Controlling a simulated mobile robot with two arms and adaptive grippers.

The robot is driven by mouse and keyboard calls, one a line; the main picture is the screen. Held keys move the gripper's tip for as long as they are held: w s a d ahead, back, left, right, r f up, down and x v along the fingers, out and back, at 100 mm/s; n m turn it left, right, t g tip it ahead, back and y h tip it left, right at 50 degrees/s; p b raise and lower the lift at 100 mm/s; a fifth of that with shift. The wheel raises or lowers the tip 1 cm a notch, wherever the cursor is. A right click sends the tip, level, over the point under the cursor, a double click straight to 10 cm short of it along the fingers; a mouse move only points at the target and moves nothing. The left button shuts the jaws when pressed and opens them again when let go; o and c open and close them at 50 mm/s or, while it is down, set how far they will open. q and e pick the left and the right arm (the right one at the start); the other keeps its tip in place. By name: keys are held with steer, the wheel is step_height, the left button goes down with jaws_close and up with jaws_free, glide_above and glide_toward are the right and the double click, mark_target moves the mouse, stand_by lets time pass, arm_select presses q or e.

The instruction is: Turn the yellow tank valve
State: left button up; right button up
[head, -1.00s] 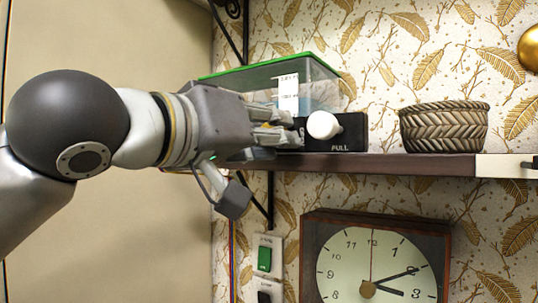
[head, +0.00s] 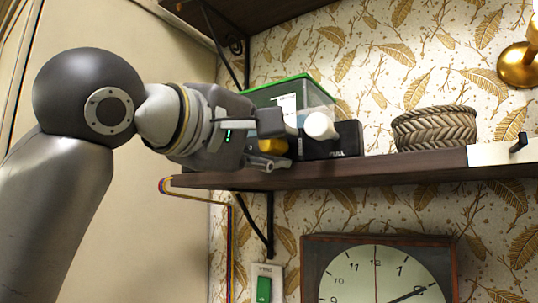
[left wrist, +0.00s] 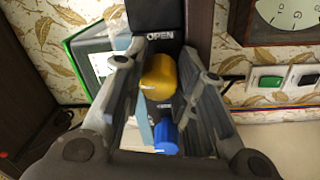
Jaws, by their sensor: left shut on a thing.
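The tank (head: 310,91) is a clear box with a green lid on the shelf. A black panel (head: 348,137) in front of it carries a white knob (head: 319,126). The yellow valve (head: 272,146) is a small round knob between the fingers of my left gripper (head: 275,143), which is shut on it. In the left wrist view the yellow valve (left wrist: 158,77) sits between both fingers, below the word OPEN. A blue knob (left wrist: 166,136) shows nearer the palm. My gripper hides part of the tank and panel. My right gripper is not in view.
The dark wooden shelf (head: 400,168) has a woven basket (head: 434,128) at the right. A clock (head: 378,275) and a green switch (head: 264,289) are on the wall below. A bracket (head: 269,215) supports the shelf, and a brass fixture (head: 518,64) is upper right.

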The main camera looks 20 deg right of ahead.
arm_select(q)
steer(key=shift+f+n+b, duration=0.15)
steer(key=shift+n+b, duration=0.15)
steer(key=shift+n, duration=0.5)
steer(key=o, duration=1)
steer(key=shift+o, duration=0.2)
steer(key=shift+a, duration=0.1)
steer(key=v, duration=1.2)
